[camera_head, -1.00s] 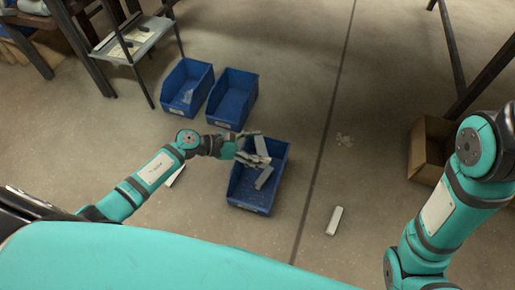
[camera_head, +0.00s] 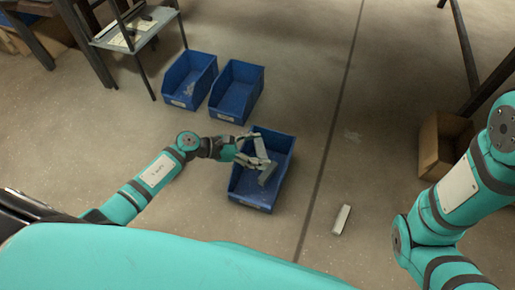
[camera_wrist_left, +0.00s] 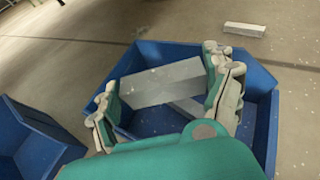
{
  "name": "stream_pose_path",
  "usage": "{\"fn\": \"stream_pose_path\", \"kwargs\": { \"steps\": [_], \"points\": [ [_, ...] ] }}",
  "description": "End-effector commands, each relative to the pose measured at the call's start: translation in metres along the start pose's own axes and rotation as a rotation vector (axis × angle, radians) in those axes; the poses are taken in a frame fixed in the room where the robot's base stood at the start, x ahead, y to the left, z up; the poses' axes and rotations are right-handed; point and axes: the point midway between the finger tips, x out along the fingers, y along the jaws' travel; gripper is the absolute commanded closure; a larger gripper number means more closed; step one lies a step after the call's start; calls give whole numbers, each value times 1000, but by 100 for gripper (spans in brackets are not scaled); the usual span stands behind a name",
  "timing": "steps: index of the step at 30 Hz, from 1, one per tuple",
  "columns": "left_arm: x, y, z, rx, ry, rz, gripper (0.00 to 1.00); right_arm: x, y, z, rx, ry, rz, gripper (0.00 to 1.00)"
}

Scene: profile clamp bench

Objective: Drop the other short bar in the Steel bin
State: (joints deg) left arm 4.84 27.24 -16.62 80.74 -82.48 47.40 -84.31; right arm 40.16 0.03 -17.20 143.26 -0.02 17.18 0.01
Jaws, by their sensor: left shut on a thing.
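My left gripper (camera_head: 249,152) is shut on a short grey bar (camera_head: 260,147), over the front blue bin (camera_head: 250,199). In the left wrist view the held bar (camera_wrist_left: 160,83) spans between the two fingers, above the bin's inside. Another grey bar (camera_head: 268,173) lies in that bin; in the left wrist view it shows partly hidden below the held one (camera_wrist_left: 197,109). The labels on the bins are too small to read. My right arm is at the right, but its gripper is out of view.
Two more blue bins, a left one (camera_head: 174,99) and a right one (camera_head: 227,112), stand behind. A light bar (camera_head: 341,219) lies on the floor at the right. A cardboard box (camera_head: 432,158) stands at the far right, a small table (camera_head: 140,30) at the back left.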

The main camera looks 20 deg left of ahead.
Motion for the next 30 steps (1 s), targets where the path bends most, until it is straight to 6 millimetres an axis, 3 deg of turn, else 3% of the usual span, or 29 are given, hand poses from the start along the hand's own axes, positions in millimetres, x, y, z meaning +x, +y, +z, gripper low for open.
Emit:
{"fn": "stream_pose_path", "kwargs": {
  "steps": [2, 3, 6, 17, 30],
  "points": [
    [0, 0, 1, 0, -1, 0, 51, 0, 0, 0, 0, 0, 0, 48],
    [0, 0, 1, 0, -1, 0, 11, 0, 0, 0, 0, 0, 0, 48],
    [0, 0, 1, 0, -1, 0, 0, 0, 0, 0, 0, 1, 0, 48],
    [-6, 0, -1, -1, 1, 1, 0, 0, 1, 1, 0, -2, 2, 48],
    [-91, -1, -1, 1, 4, -1, 0, 0, 0, 0, 0, -1, 1, 48]
  ]
}}
